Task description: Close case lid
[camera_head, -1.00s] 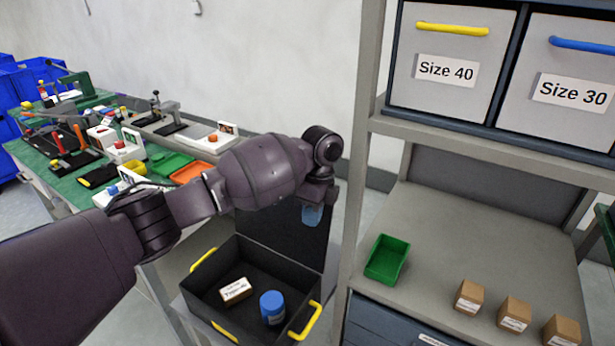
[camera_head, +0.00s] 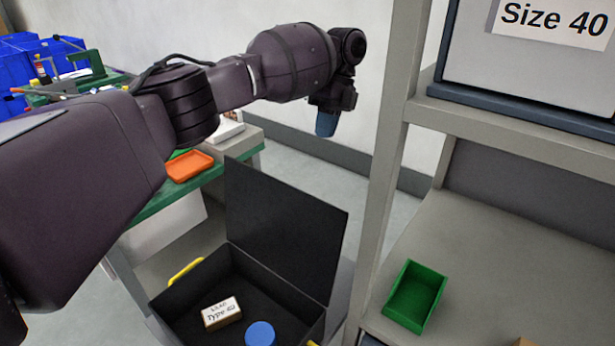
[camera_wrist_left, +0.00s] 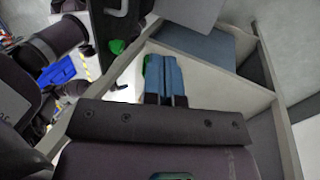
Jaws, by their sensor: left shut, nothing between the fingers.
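The black case (camera_head: 240,262) stands open below my left arm, and its lid (camera_head: 285,228) is raised upright at the back. Inside the case lie a small labelled box (camera_head: 221,313) and a blue round-topped container (camera_head: 260,334). My left gripper (camera_head: 326,124) is above and behind the lid, with its blue fingertips pointing down and touching nothing. In the left wrist view the blue fingers (camera_wrist_left: 165,78) are together with nothing between them. The case's near edge is cut off by the frame. My right gripper is in neither view.
A grey shelf rack (camera_head: 405,130) stands right of the case, with a green bin (camera_head: 414,296) on its shelf and a Size 40 drawer (camera_head: 540,60) above. A green-topped workbench with an orange tray (camera_head: 188,166) is at the left. Free floor shows behind the lid.

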